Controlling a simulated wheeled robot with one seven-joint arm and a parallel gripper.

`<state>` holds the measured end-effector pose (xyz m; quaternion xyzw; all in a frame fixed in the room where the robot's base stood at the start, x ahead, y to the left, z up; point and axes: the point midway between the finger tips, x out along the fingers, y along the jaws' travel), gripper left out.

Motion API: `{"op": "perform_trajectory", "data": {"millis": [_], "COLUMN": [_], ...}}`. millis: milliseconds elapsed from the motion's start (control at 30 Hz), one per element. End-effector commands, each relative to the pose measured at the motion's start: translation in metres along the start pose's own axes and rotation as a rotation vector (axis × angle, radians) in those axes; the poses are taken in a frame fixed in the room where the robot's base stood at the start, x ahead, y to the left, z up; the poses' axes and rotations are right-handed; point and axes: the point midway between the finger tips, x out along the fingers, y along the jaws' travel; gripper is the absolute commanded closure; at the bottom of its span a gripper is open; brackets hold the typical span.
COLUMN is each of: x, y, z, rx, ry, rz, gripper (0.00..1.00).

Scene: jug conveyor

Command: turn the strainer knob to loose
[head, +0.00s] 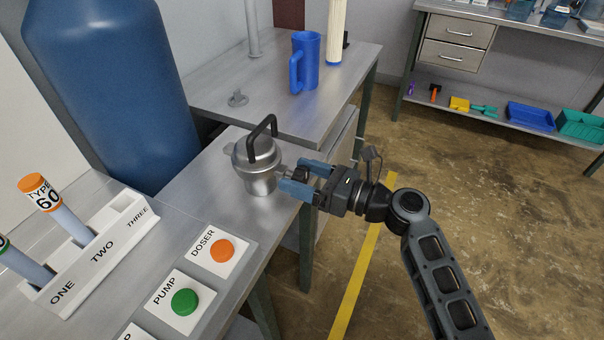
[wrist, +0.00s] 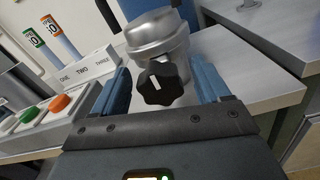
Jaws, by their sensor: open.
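The strainer (head: 258,168) is a metal pot with a lid and a black arched handle, standing on the metal table in the head view. It also shows in the wrist view (wrist: 155,36). Its knob (wrist: 160,83) is black and lobed with a white mark, on the side facing my gripper. The mark tilts slightly off upright. My gripper (head: 290,178) is open, with its blue fingers pointing at the strainer's side. In the wrist view the fingers stand left and right of the knob, with visible gaps. I cannot read any loose or tight label.
A doser button (head: 222,250), a pump button (head: 184,301) and a tube rack (head: 93,250) are on the left. A large blue tank (head: 110,90) stands behind. A blue jug (head: 306,62) is on the back table. Open floor lies to the right.

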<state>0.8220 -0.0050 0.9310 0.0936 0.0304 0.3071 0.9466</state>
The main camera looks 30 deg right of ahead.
Motion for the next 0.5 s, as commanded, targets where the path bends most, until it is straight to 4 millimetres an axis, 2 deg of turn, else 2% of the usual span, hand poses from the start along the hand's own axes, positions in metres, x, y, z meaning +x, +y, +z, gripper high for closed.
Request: {"op": "perform_trajectory", "data": {"millis": [233, 500], "x": [0.0008, 0.0005], "y": [0.0001, 0.0001], "z": [-0.0001, -0.0001], "rx": [0.000, 0.000], "ry": [0.000, 0.000], "rz": [0.000, 0.000], "gripper": [0.25, 0.51]}}
